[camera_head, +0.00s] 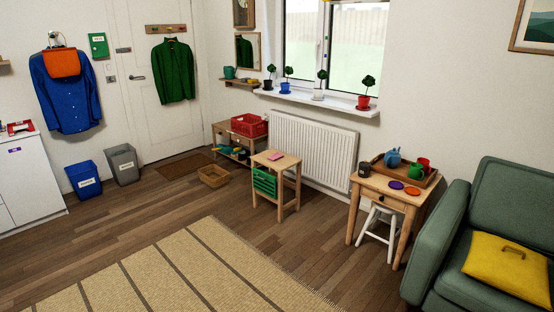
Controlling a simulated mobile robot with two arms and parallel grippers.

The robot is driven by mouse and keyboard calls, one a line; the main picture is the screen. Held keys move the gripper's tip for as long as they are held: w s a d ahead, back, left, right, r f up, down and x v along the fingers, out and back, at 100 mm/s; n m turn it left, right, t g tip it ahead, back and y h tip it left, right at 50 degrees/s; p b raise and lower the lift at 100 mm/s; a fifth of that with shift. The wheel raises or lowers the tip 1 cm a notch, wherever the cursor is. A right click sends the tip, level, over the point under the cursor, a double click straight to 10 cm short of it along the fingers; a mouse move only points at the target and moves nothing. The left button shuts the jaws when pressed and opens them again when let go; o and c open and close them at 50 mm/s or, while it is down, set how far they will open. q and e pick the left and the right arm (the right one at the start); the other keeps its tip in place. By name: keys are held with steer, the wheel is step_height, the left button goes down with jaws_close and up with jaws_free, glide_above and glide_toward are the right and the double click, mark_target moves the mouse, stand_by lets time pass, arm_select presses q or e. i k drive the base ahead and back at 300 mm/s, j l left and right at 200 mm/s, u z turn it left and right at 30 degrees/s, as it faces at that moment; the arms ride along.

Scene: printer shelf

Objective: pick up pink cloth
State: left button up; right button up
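A small flat pink item, which looks like the pink cloth (275,156), lies on top of a small wooden side table (263,161). It is too small to tell its folds or texture. Neither of my grippers shows in the head view, and no part of my arms is visible.
A green crate (264,181) sits under the side table's top. A striped rug (175,275) covers the floor in front. A radiator (313,147) stands behind, a wooden basket (213,176) to the left. Right are a tray table (385,190) and green sofa (452,215).

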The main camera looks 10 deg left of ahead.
mark_target(276, 156)
steer(key=i+j+u, duration=0.2)
steer(key=i, duration=0.3)
steer(key=i+u, duration=0.25)
steer(key=i, duration=0.2)
